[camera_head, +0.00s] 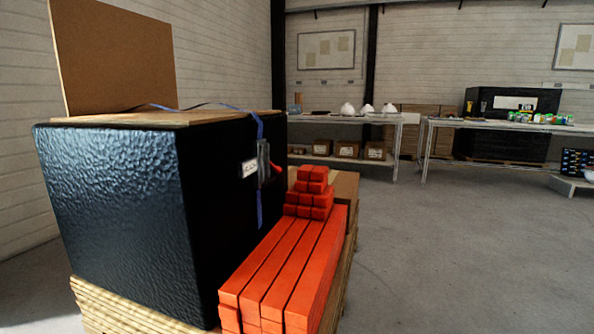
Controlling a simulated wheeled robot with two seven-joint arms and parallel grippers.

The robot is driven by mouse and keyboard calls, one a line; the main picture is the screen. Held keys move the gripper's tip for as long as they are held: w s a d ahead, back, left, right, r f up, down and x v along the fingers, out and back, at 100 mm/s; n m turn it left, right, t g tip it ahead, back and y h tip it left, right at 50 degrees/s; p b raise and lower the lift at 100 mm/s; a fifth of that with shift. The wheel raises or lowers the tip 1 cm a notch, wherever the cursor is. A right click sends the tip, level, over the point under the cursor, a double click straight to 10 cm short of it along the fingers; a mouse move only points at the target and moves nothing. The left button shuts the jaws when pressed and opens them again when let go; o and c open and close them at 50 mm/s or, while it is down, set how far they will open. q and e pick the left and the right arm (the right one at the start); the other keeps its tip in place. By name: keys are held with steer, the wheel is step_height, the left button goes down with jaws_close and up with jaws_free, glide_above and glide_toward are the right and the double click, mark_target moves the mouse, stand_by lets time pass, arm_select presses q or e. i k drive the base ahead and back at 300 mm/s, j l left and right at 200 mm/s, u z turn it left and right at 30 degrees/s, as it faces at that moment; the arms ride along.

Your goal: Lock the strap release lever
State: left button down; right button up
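A large black wrapped crate (115,210) stands at the left on a pallet. A blue strap (260,128) crosses its top loosely and hangs down its right side. A dark metal strap buckle with its release lever (264,160) sits on the strap, on the upper right side of the crate. A small red part (275,168) shows at the buckle's right edge. The buckle is small and seen at an angle, so I cannot tell the lever's exact position. A white label (249,168) is beside the buckle. Neither of my grippers is in view.
Long orange beams (285,270) and shorter orange blocks (310,200) are stacked along the crate's right side. A brown board (115,55) stands upright behind the crate. Tables with white helmet shells (366,108) stand at the back. The grey floor (450,250) at right is clear.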

mark_target(277, 169)
steer(key=i+l+u, duration=0.2)
steer(key=l, duration=0.35)
steer(key=i+l+u, duration=0.25)
steer(key=l, duration=0.35)
steer(key=l+u, duration=0.2)
steer(key=l, duration=0.35)
steer(key=l+u, duration=0.25)
steer(key=l, duration=0.4)
steer(key=i+l+u, duration=0.2)
steer(key=l, duration=0.25)
steer(key=i+l+u, duration=0.15)
steer(key=i+l, duration=0.15)
steer(key=l, duration=0.15)
steer(key=i+l+u, duration=0.2)
steer(key=l, duration=0.3)
steer(key=i+l+u, duration=0.2)
steer(key=l, duration=0.35)
steer(key=l+u, duration=0.15)
steer(key=l, duration=0.35)
steer(key=i+l+u, duration=0.2)
steer(key=l, duration=0.4)
steer(key=l+u, duration=0.2)
steer(key=l, duration=0.85)
steer(key=i+l, duration=0.1)
steer(key=l, duration=0.45)
